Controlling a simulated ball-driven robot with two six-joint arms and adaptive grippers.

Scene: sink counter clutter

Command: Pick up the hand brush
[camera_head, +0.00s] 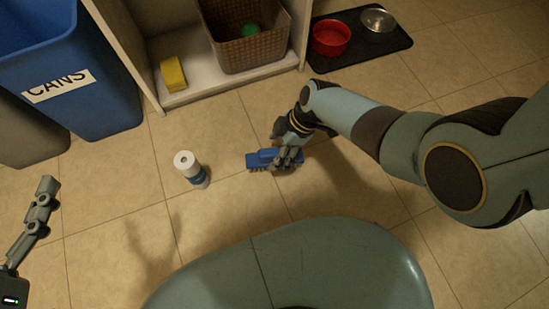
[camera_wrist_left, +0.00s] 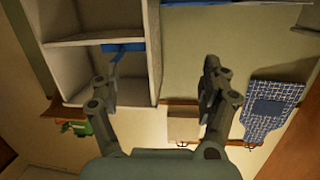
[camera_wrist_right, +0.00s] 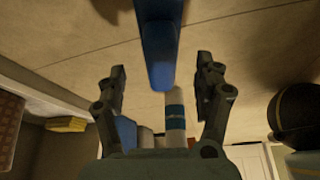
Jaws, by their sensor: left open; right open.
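The blue hand brush (camera_head: 260,159) lies on the tiled floor, bristles showing along its lower edge in the head view. My right gripper (camera_head: 289,154) is right over its right end and partly hides it. In the right wrist view the blue brush (camera_wrist_right: 157,45) comes in from the top, between the lines of the two open fingers (camera_wrist_right: 164,85). Contact with the fingers cannot be told. My left gripper (camera_head: 46,190) is open, far to the left and away from the brush; its empty fingers show in the left wrist view (camera_wrist_left: 160,80).
A white bottle with a blue label (camera_head: 190,167) stands left of the brush. A blue CANS bin (camera_head: 100,105) is at the upper left. A shelf (camera_head: 196,90) holds a yellow object (camera_head: 173,74) and a brown basket (camera_head: 250,52). A dark mat (camera_head: 345,62) bears two bowls.

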